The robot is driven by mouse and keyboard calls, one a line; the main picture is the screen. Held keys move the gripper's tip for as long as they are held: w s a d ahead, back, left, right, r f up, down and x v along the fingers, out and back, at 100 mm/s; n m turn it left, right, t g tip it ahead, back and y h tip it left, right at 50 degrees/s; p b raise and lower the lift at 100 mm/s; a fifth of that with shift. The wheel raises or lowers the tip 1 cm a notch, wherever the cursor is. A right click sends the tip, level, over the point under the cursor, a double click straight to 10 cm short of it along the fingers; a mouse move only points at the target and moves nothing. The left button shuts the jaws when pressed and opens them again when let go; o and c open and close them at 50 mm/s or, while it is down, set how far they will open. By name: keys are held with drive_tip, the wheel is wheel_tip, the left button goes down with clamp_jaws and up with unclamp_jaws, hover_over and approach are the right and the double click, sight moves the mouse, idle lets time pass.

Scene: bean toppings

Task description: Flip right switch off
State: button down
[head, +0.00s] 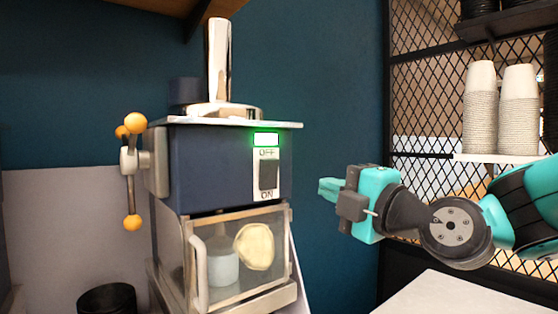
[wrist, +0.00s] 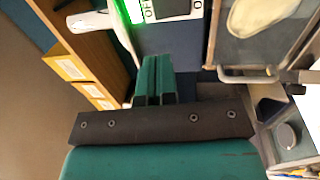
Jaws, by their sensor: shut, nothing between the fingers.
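The machine (head: 215,170) is a dark blue box with a silver tube on top. On the right of its front is a black rocker switch (head: 268,175) on a white plate, with OFF printed above it and ON below. A green-lit indicator (head: 265,139) glows above the plate. My teal gripper (head: 322,188) is shut and empty, to the right of the switch and apart from it.
A clear-fronted compartment (head: 240,255) with a handle sits below the switch. A lever with orange knobs (head: 132,172) is on the machine's left side. Stacked cups (head: 480,110) stand on a shelf at right. A white counter (head: 465,298) lies below my arm.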

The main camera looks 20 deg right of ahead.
drive_tip(key=shift+f, duration=0.1)
drive_tip(key=b, duration=0.6)
approach(271, 167)
drive_tip(key=p+x, duration=0.5)
drive_tip(key=p, duration=0.1)
drive_tip(key=shift+w+r, duration=0.35)
drive_tip(key=shift+w+a+f+p, duration=0.15)
drive_tip(key=shift+w+a+p, duration=0.15)
drive_tip(key=shift+w+p, duration=0.45)
drive_tip(key=shift+w+b, duration=0.2)
drive_tip(key=shift+b, duration=0.4)
drive_tip(key=shift+w, duration=0.1)
